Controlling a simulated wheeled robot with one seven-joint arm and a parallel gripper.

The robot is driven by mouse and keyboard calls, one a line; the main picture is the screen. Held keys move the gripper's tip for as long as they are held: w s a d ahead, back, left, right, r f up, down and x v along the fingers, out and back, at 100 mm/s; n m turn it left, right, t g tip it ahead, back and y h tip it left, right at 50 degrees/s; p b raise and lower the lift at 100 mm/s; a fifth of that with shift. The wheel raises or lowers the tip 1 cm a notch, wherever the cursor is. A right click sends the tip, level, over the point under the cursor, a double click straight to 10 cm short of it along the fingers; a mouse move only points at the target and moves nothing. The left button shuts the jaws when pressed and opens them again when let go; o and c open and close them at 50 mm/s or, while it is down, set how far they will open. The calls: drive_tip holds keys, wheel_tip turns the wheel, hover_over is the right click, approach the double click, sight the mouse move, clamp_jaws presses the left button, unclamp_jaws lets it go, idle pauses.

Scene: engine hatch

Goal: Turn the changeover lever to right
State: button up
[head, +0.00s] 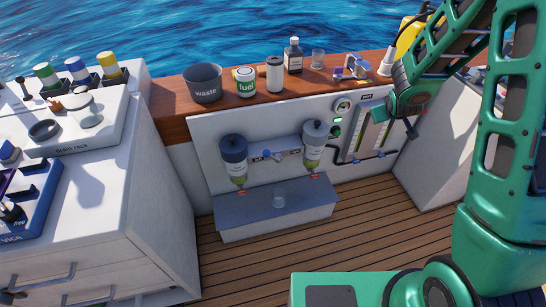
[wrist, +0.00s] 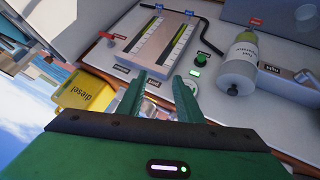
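The changeover lever (head: 267,154) looks like a small blue handle on the pipe between two filter bowls on the white panel. Its exact pointing is too small to tell. The left filter (head: 234,152) and right filter (head: 315,138) hang either side, with small labels between them. My gripper (head: 411,128) is well to the right of the lever, near the gauge panel. In the wrist view my gripper (wrist: 157,94) has its two green fingers apart with nothing between them. The right filter (wrist: 240,62) shows there at the right; the lever is not clearly visible.
A gauge panel (head: 373,132) with sight tubes and a green button (wrist: 200,58) lie near my gripper. On the wooden ledge stand a waste cup (head: 203,84), a fuel can (head: 246,84) and bottles. A grey tray (head: 250,222) juts out below the filters. Space before the panel is open.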

drive_tip(key=w+a+f+n+t+y, duration=0.2)
drive_tip(key=w+a+f+n+t, duration=0.1)
drive_tip(key=w+a+f, duration=0.5)
drive_tip(key=n+t+y, duration=0.4)
drive_tip(key=n+y, duration=0.5)
drive_tip(key=y, duration=0.1)
approach(272, 157)
drive_tip(key=shift+m, duration=0.3)
drive_tip(key=x, duration=1.1)
drive_tip(key=shift+f, duration=0.1)
clamp_jaws()
